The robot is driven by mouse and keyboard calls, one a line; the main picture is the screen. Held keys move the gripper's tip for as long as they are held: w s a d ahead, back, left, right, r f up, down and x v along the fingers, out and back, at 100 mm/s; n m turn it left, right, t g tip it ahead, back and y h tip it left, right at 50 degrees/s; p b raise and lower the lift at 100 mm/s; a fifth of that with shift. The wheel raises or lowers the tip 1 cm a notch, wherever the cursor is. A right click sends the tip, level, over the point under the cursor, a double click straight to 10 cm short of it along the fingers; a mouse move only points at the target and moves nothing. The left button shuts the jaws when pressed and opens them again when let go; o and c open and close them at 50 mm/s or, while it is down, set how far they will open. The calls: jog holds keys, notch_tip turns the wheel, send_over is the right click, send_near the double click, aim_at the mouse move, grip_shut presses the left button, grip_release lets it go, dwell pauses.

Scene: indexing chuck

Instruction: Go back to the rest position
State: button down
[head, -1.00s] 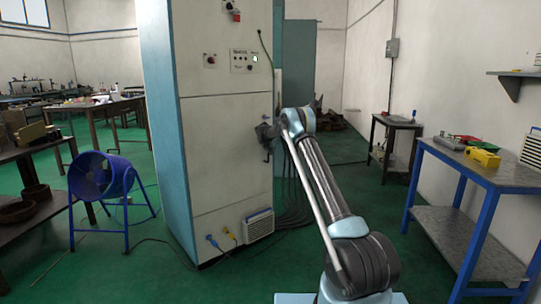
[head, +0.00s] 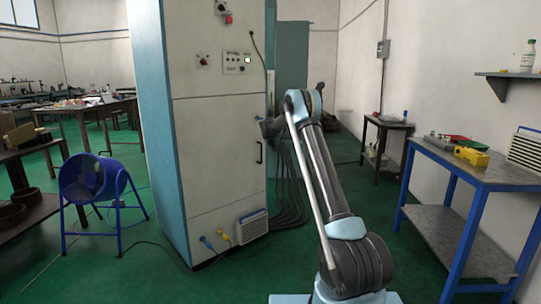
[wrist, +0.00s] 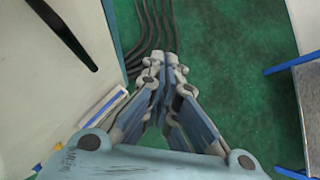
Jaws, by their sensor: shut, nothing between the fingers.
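My gripper (wrist: 160,62) is shut and empty in the wrist view, its fingertips together above the green floor. In the head view my gripper (head: 270,128) is small and dark at the end of my raised arm, by the right edge of the tall cabinet (head: 220,140). I cannot tell from the head view how close it is to the cabinet. The cabinet front also shows at the left of the wrist view (wrist: 45,95), with a black door handle (wrist: 62,32).
Dark cables (head: 290,185) run down to the floor right of the cabinet. A blue-legged workbench (head: 470,165) stands at the right, with a yellow item (head: 472,156) on it. A blue fan (head: 88,178) stands at the left. Green floor is open between cabinet and workbench.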

jog(key=s+d+r+m+g, duration=0.1)
jog(key=s+d+r+m, duration=0.35)
jog(key=s+r, duration=0.4)
jog(key=s+d+r+m+g, duration=0.1)
jog(key=s+d+r+m, duration=0.35)
jog(key=s, duration=0.75)
jog(key=s+d+r+m+g, duration=0.1)
jog(key=s+d+r+m, duration=0.2)
jog(key=s, duration=0.8)
jog(key=s+d+r+m, duration=0.1)
jog(key=s+d+m, duration=0.25)
jog(key=s, duration=0.75)
jog(key=s+d+f+m+g+y, duration=0.1)
jog(key=s+f+m, duration=0.25)
jog(key=s, duration=0.85)
jog(key=s+d+f+m+g, duration=0.15)
jog(key=s+m, duration=0.35)
jog(key=s, duration=0.6)
jog(key=s+f+m, duration=0.4)
jog(key=s+f, duration=0.3)
jog(key=s, duration=0.3)
jog(key=s+f+m+y, duration=0.1)
jog(key=s+f+m, duration=0.3)
jog(key=s+f, duration=0.3)
jog(key=s+g, duration=0.1)
jog(key=s, duration=0.2)
jog(key=shift+s+a+f+m, duration=0.2)
jog(key=shift+a+f+m, duration=0.15)
jog(key=shift+a+m, duration=0.05)
